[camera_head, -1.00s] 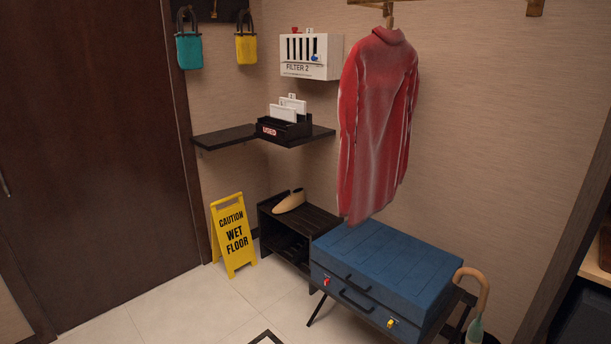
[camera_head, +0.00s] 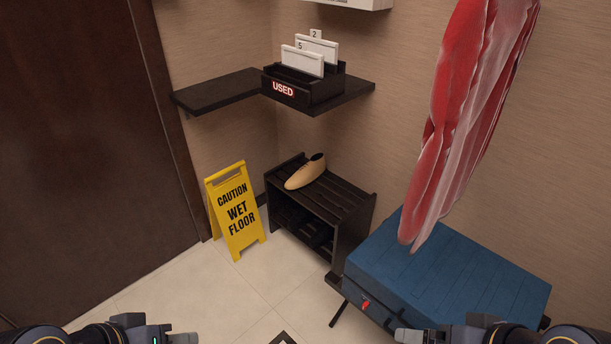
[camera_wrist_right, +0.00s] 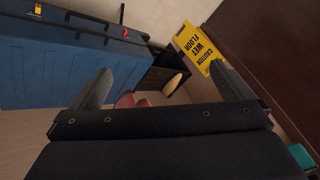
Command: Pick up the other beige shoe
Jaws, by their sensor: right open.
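A beige shoe (camera_head: 303,175) lies on the slatted top of a dark shoe rack (camera_head: 345,196). I see just one beige shoe clearly. My right gripper (camera_head: 402,336) is at the bottom edge of the head view, well short of the rack. In the right wrist view its two fingers (camera_wrist_right: 165,84) are spread with nothing held between them. My left gripper (camera_head: 188,338) is at the bottom left, cut off by the frame, its jaw gap unclear.
A yellow wet-floor sign (camera_head: 237,212) stands left of the rack. A black shelf (camera_head: 222,91) with a USED box (camera_head: 303,90) is above the rack. Open tiled floor lies in front.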

